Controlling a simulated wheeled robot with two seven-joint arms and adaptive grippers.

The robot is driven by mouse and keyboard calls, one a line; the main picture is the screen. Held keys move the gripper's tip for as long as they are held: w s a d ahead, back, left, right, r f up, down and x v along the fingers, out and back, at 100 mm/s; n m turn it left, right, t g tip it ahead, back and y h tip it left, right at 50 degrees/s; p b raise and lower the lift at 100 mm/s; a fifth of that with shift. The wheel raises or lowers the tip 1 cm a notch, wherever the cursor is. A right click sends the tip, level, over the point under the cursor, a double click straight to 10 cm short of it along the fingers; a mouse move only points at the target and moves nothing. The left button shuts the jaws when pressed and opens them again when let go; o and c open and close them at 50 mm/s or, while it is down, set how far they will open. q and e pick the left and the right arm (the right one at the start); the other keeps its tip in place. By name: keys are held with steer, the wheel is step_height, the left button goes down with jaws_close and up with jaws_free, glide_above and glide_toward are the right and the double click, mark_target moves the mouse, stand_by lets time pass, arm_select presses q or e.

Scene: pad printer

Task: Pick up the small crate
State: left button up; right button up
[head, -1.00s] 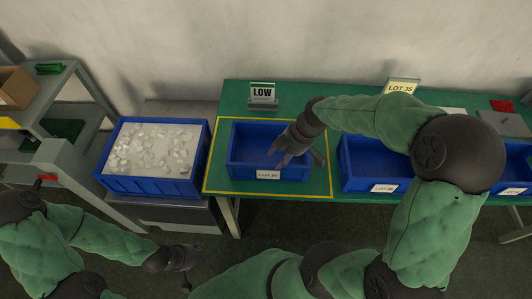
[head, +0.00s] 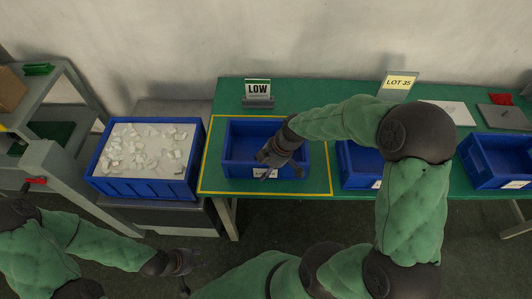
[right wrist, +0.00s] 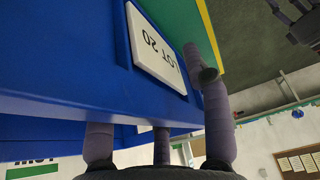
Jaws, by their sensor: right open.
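The small blue crate (head: 240,146) stands empty on the green table, inside a yellow outline, with a white lot label (right wrist: 158,45) on its front. My right gripper (head: 268,170) is at the crate's front wall, partly covering the label in the head view. In the right wrist view my right gripper (right wrist: 180,110) is open: one finger is on the label side, the others run behind the blue wall (right wrist: 70,60). I cannot tell whether they touch it. My left gripper (head: 184,268) is low at the left, away from the crate; its fingers are too small to judge.
A blue bin (head: 150,188) of white pieces stands left of the table. Two more blue crates (head: 358,165) (head: 485,172) stand to the right, the nearer partly hidden by my arm. A LOW sign (head: 257,90) and a LOT 35 sign (head: 398,83) stand behind.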

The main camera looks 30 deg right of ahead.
steer(key=shift+x, duration=0.8)
jaws_close()
arm_select(q)
steer(key=shift+f, duration=0.25)
